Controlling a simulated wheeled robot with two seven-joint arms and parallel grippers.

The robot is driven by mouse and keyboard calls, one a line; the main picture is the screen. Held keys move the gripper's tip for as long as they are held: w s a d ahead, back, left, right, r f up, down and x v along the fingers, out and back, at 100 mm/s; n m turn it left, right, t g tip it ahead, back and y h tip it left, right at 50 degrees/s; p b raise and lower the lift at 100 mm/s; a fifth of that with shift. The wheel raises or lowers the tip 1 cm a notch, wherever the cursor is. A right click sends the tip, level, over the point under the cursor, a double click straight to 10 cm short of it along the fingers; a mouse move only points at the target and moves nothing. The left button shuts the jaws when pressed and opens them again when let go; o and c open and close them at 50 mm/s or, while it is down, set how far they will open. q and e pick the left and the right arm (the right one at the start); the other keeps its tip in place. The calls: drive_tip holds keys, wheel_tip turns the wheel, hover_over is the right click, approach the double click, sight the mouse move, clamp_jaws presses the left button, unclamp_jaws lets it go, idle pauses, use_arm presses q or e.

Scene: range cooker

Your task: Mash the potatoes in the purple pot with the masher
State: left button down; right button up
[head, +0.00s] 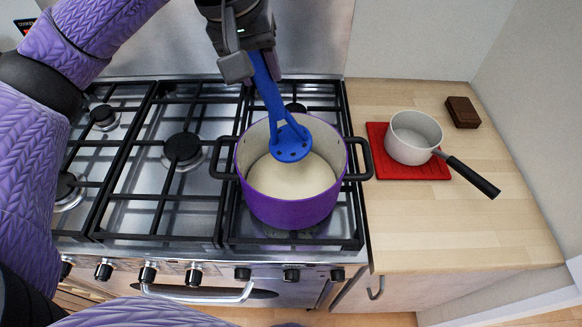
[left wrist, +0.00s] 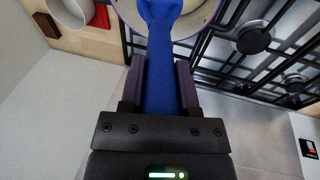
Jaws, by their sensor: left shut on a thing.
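The purple pot (head: 291,213) stands on the right-hand burner of the cooker, with a dark handle on each side. Smooth, pale mash (head: 290,181) fills its lower part. My left gripper (head: 249,62) is above the back of the pot, shut on the handle of the blue masher (head: 290,142). The masher hangs tilted, its holed head down inside the pot's opening. I cannot tell whether the head touches the mash. In the left wrist view the masher's handle (left wrist: 161,75) runs between the fingers toward the pot's rim. My right gripper is not in view.
A light saucepan (head: 413,139) with a black handle sits on a red mat (head: 381,166) on the wooden counter (head: 470,225). A dark brown block (head: 462,112) lies behind it. Black grates (head: 150,200) cover the cooker; its left burners are empty. The counter's front is clear.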

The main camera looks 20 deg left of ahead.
use_arm(q)
drive_tip(key=r+p, duration=0.1)
drive_tip(key=s+r+p, duration=0.1)
drive_tip(key=r, duration=0.1)
drive_tip(key=s+r, duration=0.1)
drive_tip(key=shift+d+r+p, duration=0.3)
drive_tip(key=shift+r+p, duration=0.05)
drive_tip(key=shift+p, duration=0.05)
